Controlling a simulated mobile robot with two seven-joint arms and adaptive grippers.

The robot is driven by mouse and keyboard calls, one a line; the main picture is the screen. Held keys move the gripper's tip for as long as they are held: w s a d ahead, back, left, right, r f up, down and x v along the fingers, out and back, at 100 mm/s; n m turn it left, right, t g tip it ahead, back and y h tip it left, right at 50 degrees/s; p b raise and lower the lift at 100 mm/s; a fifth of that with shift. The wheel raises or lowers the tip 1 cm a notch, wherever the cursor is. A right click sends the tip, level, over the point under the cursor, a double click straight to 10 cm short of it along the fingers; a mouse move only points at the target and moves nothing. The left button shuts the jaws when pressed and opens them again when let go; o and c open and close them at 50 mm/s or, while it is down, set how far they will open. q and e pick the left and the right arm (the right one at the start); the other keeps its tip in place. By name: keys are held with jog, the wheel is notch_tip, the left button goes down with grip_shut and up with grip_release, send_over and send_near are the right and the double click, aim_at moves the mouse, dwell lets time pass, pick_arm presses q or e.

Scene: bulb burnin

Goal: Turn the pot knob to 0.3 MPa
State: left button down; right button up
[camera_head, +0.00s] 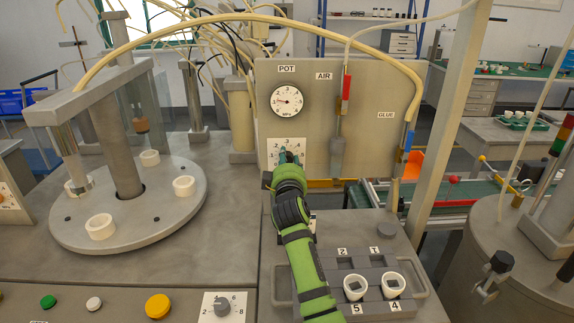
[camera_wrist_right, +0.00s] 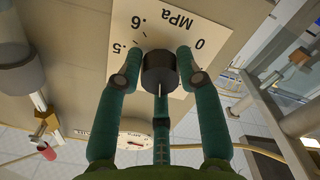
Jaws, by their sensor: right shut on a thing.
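The pot knob (camera_wrist_right: 158,70) is a dark round knob on a white scale plate (camera_wrist_right: 152,25) that reads 0, .5, .6 and MPa in the right wrist view. In the head view the plate (camera_head: 272,146) is on the upright panel below the POT gauge (camera_head: 286,101). My right gripper (camera_head: 289,160) is at the plate, its green fingers closed around the knob and hiding most of it there. A pale line shows on the knob's near side in the wrist view; its exact reading cannot be told. My left gripper is not in view.
The grey panel (camera_head: 325,88) also carries AIR and GLUE fittings. Below my right arm is a dark rack (camera_head: 366,262) with white cups. A round turntable (camera_head: 140,232) with white rings is at left. A steel drum (camera_head: 520,255) stands at right.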

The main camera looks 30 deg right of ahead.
jog(key=shift+m+b, duration=0.35)
jog(key=shift+m, duration=1.15)
jog(key=shift+r, duration=0.1)
jog(key=o, duration=1.1)
jog(key=shift+o, duration=0.2)
jog(key=shift+s+a, duration=0.15)
jog(key=shift+s, duration=0.1)
jog(key=v, duration=1.1)
jog(key=shift+s, duration=0.25)
